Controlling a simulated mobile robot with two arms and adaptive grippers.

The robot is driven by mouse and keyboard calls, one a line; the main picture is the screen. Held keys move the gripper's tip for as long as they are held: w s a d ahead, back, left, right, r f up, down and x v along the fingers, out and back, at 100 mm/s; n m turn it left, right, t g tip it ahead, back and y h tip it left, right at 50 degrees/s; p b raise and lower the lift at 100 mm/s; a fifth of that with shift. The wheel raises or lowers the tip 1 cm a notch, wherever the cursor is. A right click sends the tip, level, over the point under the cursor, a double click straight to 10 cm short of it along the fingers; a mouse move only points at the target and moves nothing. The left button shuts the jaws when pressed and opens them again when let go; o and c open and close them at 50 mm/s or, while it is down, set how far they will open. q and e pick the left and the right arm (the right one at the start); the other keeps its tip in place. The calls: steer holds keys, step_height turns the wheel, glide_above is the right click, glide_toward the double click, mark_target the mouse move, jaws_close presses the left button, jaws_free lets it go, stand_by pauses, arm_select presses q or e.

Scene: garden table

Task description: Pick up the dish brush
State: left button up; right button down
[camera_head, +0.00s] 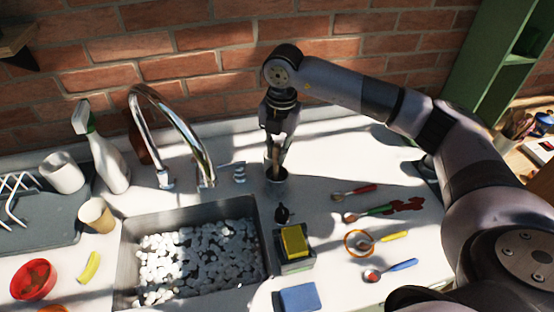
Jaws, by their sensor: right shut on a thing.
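My right gripper (278,142) points down behind the sink, over a small grey cup (277,185). It is shut on the brownish handle of the dish brush (275,158), which stands upright between the fingers. The lower part of the brush is hidden inside the cup. My left gripper does not show.
The sink (128,262) holds many pale pieces, with a chrome faucet (180,125) behind it. A yellow sponge (294,239) sits on a dark holder to its right. Several coloured-handled spoons lie further right. A spray bottle (105,160) and white cup (62,173) stand left.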

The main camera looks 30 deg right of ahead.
step_height(320, 180, up, 12)
steer(key=b, duration=0.3)
steer(key=shift+f, duration=0.25)
step_height(320, 180, up, 8)
steer(key=shift+r+p, duration=0.25)
steer(key=shift+p, duration=0.05)
stand_by(0.4)
